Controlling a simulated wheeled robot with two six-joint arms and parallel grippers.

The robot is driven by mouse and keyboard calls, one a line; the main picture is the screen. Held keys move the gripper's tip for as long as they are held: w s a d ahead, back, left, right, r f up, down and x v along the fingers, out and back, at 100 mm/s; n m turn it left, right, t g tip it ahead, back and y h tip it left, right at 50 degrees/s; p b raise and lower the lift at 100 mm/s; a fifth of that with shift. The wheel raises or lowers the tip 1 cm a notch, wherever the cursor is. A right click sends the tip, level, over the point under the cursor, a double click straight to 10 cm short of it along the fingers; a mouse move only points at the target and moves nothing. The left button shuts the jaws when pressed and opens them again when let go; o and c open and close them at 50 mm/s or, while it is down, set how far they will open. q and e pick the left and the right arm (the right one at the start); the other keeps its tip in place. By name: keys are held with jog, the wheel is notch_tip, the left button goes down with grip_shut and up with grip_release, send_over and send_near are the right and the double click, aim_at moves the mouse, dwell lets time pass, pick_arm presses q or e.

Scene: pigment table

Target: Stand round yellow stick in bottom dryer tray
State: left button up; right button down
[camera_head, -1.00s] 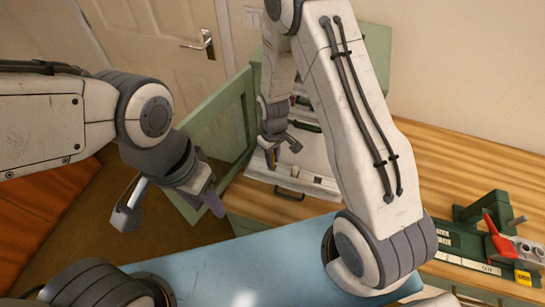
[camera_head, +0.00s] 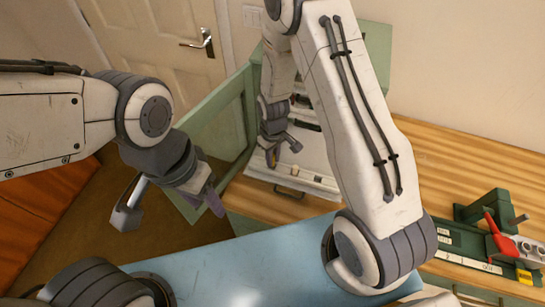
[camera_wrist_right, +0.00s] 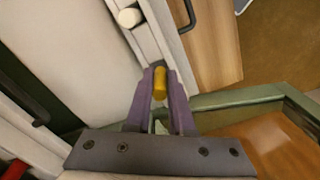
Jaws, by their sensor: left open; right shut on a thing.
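The round yellow stick (camera_wrist_right: 160,83) is clamped between the purple fingertips of my right gripper (camera_wrist_right: 160,92) in the right wrist view. Its upper end sticks out past the tips, by the edge of a white tray. In the head view my right gripper (camera_head: 281,156) is over the front part of the pulled-out bottom dryer tray (camera_head: 312,184); the stick is too small to make out there. I cannot tell whether the stick touches the tray. My left gripper (camera_head: 168,207) is open and empty, away from the dryer at the left.
A pale round stick (camera_wrist_right: 130,17) shows at the white tray in the wrist view. The dryer's green door (camera_head: 215,125) hangs open beside it. A wooden bench (camera_head: 460,170) carries a green tool with a red lever (camera_head: 494,228) at the right. A blue surface (camera_head: 240,262) lies in front.

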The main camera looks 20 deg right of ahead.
jog(key=shift+f, duration=0.2)
jog(key=shift+f+b, duration=0.65)
jog(key=shift+s+f, duration=0.1)
jog(key=shift+f, duration=0.2)
dwell(0.5)
jog(key=c, duration=0.7)
grip_release()
jog(key=shift+r, duration=0.55)
jog(key=shift+r+p, duration=2.95)
jog(key=shift+r, duration=0.6)
